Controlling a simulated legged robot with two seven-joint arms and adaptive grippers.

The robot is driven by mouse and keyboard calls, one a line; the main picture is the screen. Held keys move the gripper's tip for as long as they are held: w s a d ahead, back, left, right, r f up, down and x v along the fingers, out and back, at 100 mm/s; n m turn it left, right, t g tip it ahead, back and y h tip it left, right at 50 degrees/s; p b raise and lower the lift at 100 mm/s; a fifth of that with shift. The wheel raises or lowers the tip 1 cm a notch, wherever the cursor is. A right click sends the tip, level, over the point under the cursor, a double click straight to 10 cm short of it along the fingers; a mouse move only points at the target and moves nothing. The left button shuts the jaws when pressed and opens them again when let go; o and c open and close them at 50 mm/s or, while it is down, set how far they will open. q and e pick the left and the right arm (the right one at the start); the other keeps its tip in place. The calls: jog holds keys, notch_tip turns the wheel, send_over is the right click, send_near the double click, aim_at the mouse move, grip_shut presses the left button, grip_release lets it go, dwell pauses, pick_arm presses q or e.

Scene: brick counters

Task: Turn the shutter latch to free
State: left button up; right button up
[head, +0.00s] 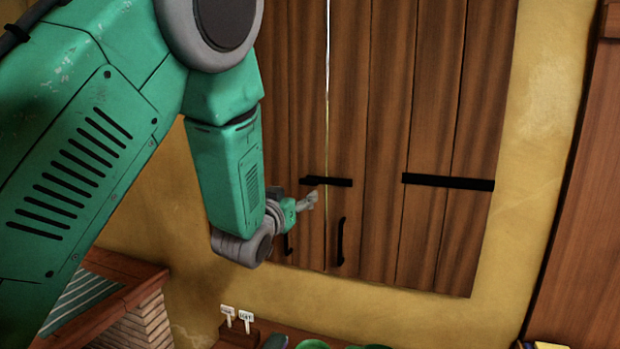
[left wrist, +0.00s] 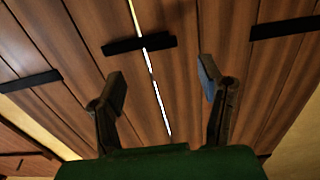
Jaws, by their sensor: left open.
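The shutter latch (head: 333,182) is a short black bar lying nearly level across the gap between two brown wooden shutters (head: 390,130). In the left wrist view the latch (left wrist: 139,44) crosses the bright gap, just beyond the fingertips. My left gripper (head: 311,200) is in front of the shutters, slightly below the latch's left end. In the left wrist view the left gripper (left wrist: 162,83) is open and empty, its two fingers on either side of the gap and apart from the latch. My right gripper is in neither view.
Black handles (head: 341,241) hang below the latch, one on each shutter. A black hinge strap (head: 448,181) lies on the right shutter. Below are a wooden counter (head: 290,332) with small white signs (head: 246,316) and green dishes (head: 313,344), and a brick counter (head: 140,330) at left.

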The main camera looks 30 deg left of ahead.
aim_at(307, 183)
pick_arm(q)
jog(key=p+x, duration=0.2)
jog(key=x, duration=0.8)
grip_shut()
